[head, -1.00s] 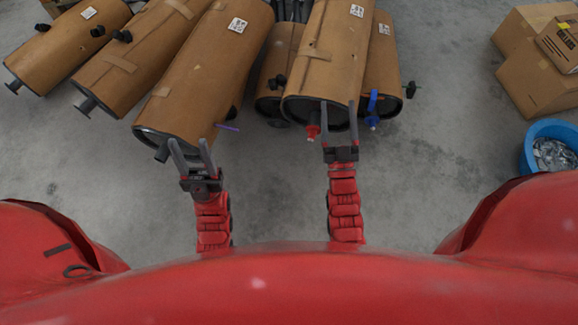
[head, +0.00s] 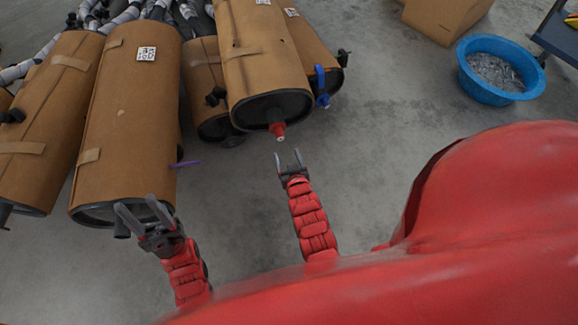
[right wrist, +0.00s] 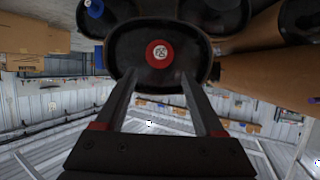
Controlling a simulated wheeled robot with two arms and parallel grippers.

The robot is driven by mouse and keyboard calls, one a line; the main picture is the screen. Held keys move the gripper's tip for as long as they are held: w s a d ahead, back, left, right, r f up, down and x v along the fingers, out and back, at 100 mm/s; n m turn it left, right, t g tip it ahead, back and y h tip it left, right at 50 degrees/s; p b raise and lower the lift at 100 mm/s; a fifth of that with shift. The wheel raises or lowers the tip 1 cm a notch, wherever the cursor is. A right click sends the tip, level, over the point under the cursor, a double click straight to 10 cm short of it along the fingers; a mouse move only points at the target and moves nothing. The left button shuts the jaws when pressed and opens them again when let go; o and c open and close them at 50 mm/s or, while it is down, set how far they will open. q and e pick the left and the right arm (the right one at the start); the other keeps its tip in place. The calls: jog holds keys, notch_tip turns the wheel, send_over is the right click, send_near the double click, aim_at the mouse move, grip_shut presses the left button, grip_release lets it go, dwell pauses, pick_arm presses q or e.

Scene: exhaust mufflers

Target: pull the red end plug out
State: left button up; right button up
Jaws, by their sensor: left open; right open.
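The red end plug (head: 278,131) sticks out of the dark end face of a cardboard-wrapped muffler (head: 262,62) in the head view. In the right wrist view the plug (right wrist: 159,54) is seen end-on, with a pale mark, in the dark oval end cap (right wrist: 130,42). My right gripper (head: 288,156) is open and empty, just short of the plug, with the plug lying between the lines of its fingers (right wrist: 163,75) in the wrist view. My left gripper (head: 138,210) is open at the lower end of a large muffler (head: 126,120), apart from the red plug.
A blue plug (head: 321,86) sits on the muffler to the right. A purple rod (head: 186,164) juts out between mufflers. A blue tub (head: 499,70) with metal bits and a cardboard box (head: 446,18) stand right. Open floor (head: 380,150) lies between.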

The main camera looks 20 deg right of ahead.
aim_at(281, 138)
jog(key=b+x, duration=0.3)
jog(key=x, duration=0.8)
jog(key=shift+w, duration=0.2)
jog(key=shift+w+f, duration=0.15)
jog(key=shift+w, duration=0.35)
jog(key=shift+d, duration=0.1)
grip_shut()
jog(key=shift+s, duration=0.2)
